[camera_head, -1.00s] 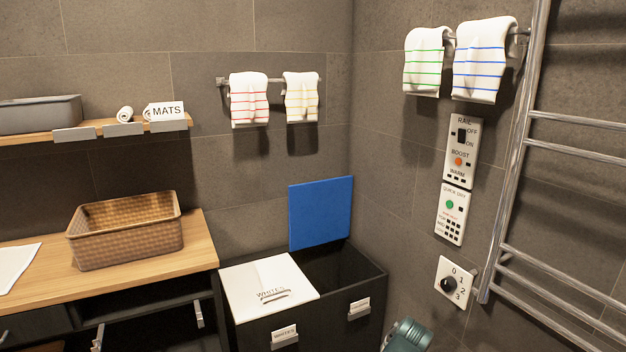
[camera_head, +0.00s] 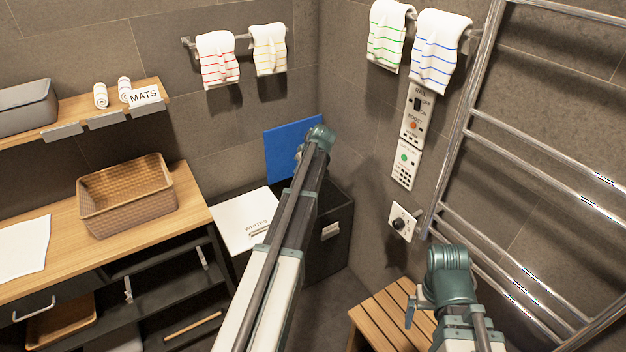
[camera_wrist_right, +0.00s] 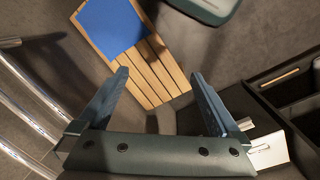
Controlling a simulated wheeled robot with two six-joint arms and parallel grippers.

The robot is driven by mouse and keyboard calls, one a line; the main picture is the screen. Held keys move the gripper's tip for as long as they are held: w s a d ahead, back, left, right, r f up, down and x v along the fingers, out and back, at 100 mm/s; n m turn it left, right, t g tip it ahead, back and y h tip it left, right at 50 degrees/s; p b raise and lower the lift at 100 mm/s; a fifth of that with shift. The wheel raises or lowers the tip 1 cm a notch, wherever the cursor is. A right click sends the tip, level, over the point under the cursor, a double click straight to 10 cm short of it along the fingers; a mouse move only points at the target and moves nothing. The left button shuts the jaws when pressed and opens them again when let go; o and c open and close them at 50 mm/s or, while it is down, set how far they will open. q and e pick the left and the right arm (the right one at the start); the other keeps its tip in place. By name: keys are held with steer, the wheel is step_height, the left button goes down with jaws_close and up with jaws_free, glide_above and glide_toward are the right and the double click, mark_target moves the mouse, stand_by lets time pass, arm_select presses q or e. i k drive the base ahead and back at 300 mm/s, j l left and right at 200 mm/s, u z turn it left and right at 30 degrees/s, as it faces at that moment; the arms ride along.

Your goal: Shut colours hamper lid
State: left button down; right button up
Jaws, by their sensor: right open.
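The blue hamper lid (camera_head: 290,150) stands upright against the wall in the head view, partly hidden behind an arm of mine. The dark hamper (camera_head: 330,258) is below it; its opening is mostly covered by that arm. The white lid marked WHITES (camera_head: 247,217) lies flat on the left half. I cannot tell whether the gripper touches the lid. My left gripper is not in view.
A slatted wooden stool (camera_head: 378,318) stands at the lower right; a blue square (camera_wrist_right: 108,24) overlaps it in the wrist view. A chrome towel rail (camera_head: 468,125) rises on the right. The counter with a wicker basket (camera_head: 128,200) is left.

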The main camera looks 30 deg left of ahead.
mark_target(280, 143)
steer(key=i+j, duration=0.15)
steer(key=j, duration=0.2)
steer(key=i+j+z, duration=0.1)
steer(key=j, duration=0.3)
steer(key=i+j+z, duration=0.1)
steer(key=i+j, duration=0.15)
steer(key=j, duration=0.15)
steer(key=i+j, duration=0.15)
steer(key=j, duration=0.25)
steer(key=i+j+z, duration=0.1)
steer(key=j, duration=0.3)
